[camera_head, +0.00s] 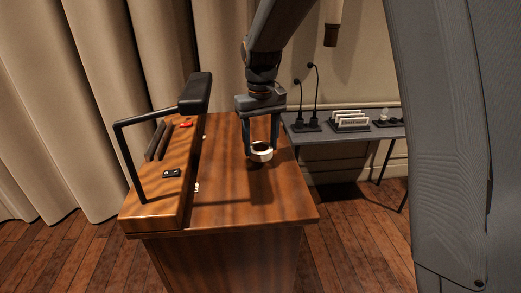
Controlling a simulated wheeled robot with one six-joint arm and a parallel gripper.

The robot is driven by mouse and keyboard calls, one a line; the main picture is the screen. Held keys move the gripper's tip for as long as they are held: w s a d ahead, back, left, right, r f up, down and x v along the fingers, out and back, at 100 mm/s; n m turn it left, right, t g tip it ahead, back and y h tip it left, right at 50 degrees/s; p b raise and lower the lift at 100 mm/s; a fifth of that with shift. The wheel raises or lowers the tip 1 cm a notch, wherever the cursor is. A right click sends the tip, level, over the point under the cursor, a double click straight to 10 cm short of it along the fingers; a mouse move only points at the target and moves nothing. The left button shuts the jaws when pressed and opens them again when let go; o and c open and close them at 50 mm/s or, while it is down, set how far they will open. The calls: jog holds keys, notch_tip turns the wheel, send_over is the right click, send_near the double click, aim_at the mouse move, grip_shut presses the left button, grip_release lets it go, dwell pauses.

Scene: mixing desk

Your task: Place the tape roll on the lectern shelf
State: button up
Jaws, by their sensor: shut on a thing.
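A small tape roll (262,156), pale on the outside with a dark centre, hangs between the fingers of my gripper (262,150). My gripper is shut on it and points down over the right part of the wooden lectern. The lectern (250,208) has a flat lower top on the right, which looks like the shelf, and a raised part (152,215) on the left. A dark shadow lies under the roll. I cannot tell from this view whether the roll touches the surface or is a little above it.
On the raised part are a black angled lamp (128,165), two dark sticks (155,142), a small red object (186,124) and a small black object (172,173). A grey side table (350,135) with microphones (308,125) stands behind right. The lectern's front top is clear.

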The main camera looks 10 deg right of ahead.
jog(key=shift+f+p, duration=0.45)
jog(key=shift+f, duration=1.1)
jog(key=shift+f, duration=0.15)
jog(key=o, duration=1)
